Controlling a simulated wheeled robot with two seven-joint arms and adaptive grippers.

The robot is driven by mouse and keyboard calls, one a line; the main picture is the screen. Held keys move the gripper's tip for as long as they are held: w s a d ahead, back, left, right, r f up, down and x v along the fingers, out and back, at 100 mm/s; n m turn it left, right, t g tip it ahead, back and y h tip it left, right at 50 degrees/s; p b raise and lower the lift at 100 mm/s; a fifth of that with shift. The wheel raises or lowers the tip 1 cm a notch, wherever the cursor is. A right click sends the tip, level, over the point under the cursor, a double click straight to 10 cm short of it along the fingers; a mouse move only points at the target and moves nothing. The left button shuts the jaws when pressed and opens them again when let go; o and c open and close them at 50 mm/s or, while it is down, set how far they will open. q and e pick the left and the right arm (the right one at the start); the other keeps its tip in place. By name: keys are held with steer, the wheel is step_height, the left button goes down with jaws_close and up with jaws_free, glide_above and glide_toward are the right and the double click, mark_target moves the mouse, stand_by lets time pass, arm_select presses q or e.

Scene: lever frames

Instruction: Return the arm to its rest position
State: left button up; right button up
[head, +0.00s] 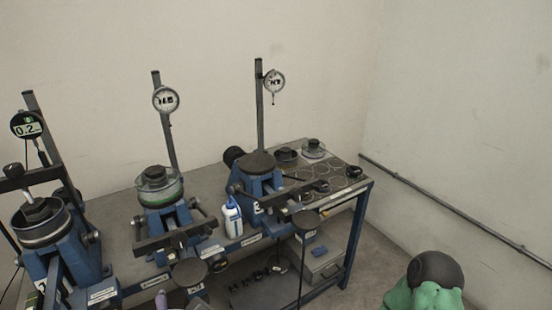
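Neither of my grippers shows in the head view. A rounded green and black part at the bottom right looks like part of my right arm; its gripper is out of frame. A small purple shape at the bottom edge, left of centre, is too cut off to identify. Three blue lever frames stand along the bench: the left one (75,255), the middle one (177,222) and the right one (262,184). Each has a post with a gauge: a green-lit display (27,125) on the left, and round dials in the middle (166,100) and right (274,82).
The bench (206,180) runs along the back wall. Its right end holds a panel (345,185) with circular outlines and small round pots (313,149). A white bottle (232,219) stands between two frames. A grey box (316,264) sits below. Floor right of the bench looks clear.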

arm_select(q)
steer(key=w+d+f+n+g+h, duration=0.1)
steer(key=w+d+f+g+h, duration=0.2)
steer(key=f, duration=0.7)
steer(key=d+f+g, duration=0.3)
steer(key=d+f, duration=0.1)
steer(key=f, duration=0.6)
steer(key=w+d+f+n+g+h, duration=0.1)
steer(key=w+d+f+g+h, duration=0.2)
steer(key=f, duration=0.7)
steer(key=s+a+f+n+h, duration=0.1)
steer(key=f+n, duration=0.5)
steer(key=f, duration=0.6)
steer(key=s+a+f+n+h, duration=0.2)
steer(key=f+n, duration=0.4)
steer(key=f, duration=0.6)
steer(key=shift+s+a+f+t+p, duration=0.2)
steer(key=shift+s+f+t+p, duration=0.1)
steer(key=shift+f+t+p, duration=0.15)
